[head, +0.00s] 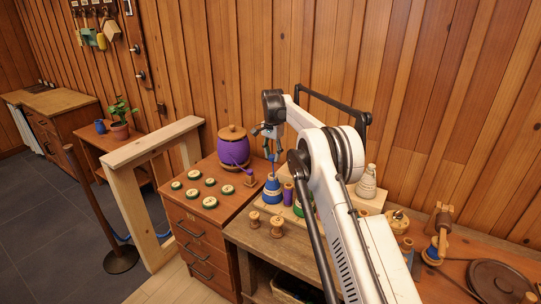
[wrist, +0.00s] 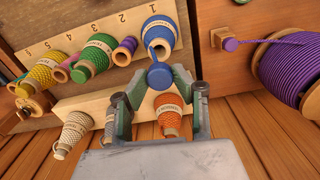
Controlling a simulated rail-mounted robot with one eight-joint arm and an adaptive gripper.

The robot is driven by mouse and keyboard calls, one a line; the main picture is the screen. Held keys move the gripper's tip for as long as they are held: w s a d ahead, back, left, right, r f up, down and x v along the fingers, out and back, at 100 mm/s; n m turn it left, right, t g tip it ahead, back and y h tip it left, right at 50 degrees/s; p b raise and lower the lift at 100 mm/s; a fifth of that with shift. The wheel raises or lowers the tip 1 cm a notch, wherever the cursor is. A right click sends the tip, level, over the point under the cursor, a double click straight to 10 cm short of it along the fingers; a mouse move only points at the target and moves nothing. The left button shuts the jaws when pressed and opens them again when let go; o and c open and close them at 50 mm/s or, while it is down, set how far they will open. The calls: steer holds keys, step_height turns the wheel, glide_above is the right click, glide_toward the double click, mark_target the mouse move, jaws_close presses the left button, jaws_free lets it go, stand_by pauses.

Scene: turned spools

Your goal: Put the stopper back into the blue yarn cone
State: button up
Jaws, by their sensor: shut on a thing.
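The blue yarn cone (head: 272,190) stands on a pale wooden board at the back of the bench. In the wrist view the cone (wrist: 158,33) is at the top centre, beside the number 1. My gripper (head: 270,147) is above the cone, pointing down. In the wrist view my gripper (wrist: 160,79) is shut on a round blue stopper (wrist: 159,75), held between its fingertips. A blue strand shows between the stopper and the cone. The stopper appears apart from the cone's top; the exact gap is hard to judge.
A green cone (wrist: 94,56), yellow cone (wrist: 42,75) and purple spool (wrist: 123,50) share the numbered board (wrist: 95,26). An orange cone (wrist: 168,115) and a cream cone (wrist: 72,134) stand on another board. A purple yarn barrel (head: 233,148) stands left of the blue cone.

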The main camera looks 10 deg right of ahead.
steer(key=shift+d+f, duration=0.1)
steer(key=shift+f, duration=0.45)
steer(key=shift+f+b, duration=1.1)
steer(key=shift+f, duration=1)
steer(key=shift+f, duration=0.15)
steer(key=shift+f+b, duration=0.75)
steer(key=shift+f, duration=0.25)
steer(key=o, duration=1.2)
steer(key=shift+r+p, duration=1.5)
steer(key=shift+r, duration=3.05)
